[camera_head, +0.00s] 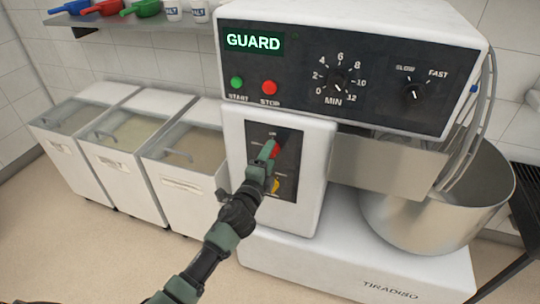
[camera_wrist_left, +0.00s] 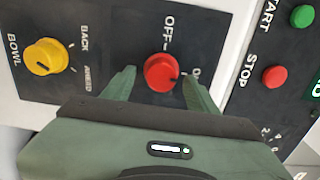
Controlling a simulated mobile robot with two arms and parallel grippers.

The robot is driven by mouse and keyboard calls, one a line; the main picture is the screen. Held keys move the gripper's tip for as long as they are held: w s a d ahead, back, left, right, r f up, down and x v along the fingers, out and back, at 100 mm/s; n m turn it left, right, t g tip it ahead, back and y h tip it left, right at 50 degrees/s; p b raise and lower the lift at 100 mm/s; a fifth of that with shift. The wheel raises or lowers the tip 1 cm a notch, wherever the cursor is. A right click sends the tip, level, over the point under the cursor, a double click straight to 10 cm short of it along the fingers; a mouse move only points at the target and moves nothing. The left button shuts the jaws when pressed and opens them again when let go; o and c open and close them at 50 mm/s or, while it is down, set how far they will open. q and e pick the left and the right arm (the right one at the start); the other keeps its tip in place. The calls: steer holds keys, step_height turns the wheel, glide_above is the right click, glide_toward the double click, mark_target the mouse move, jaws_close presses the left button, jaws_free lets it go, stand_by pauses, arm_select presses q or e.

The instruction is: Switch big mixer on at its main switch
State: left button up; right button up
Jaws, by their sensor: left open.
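The big mixer (camera_head: 350,25) is white with a dark control panel on top and a lower dark panel. The red main switch (camera_wrist_left: 161,72) is a round knob on the lower panel, with OFF printed beside it and a second label partly hidden. It also shows in the head view (camera_head: 275,151), partly behind my gripper. My left gripper (camera_wrist_left: 160,84) is open, one finger on each side of the red knob. I cannot tell whether the fingers touch it. My left gripper also shows in the head view (camera_head: 268,153). My right gripper is out of view.
A yellow BOWL knob (camera_wrist_left: 44,57) sits on the same panel. The green START button (camera_head: 237,82), red STOP button (camera_head: 269,87) and lit GUARD display (camera_head: 253,42) are above. The steel bowl (camera_head: 440,215) is at right; ingredient bins (camera_head: 185,190) stand left.

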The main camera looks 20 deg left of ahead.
arm_select(q)
steer(key=s, duration=0.7)
steer(key=shift+a, duration=0.15)
steer(key=s+a+f+n+g, duration=0.1)
steer(key=s+f+n+g, duration=0.15)
steer(key=f, duration=0.85)
steer(key=s+a+f+n+g, duration=0.1)
steer(key=s+f+n+g, duration=0.2)
steer(key=f, duration=0.9)
steer(key=s+f+n+g, duration=0.3)
steer(key=s+f+g, duration=0.1)
steer(key=s+f, duration=0.95)
steer(key=s+f+n+g, duration=0.2)
steer(key=s+f, duration=0.4)
steer(key=s, duration=0.5)
steer(key=s+a+f+n+g, duration=0.1)
steer(key=s+f+n+g, duration=0.2)
steer(key=s+f, duration=0.3)
steer(key=s+f+n+g, duration=0.2)
steer(key=s+f, duration=0.3)
steer(key=s, duration=1.1)
steer(key=shift+s+a+f+n+y, duration=0.3)
steer(key=shift+s+a+f+n, duration=0.05)
steer(key=shift+s+f, duration=0.05)
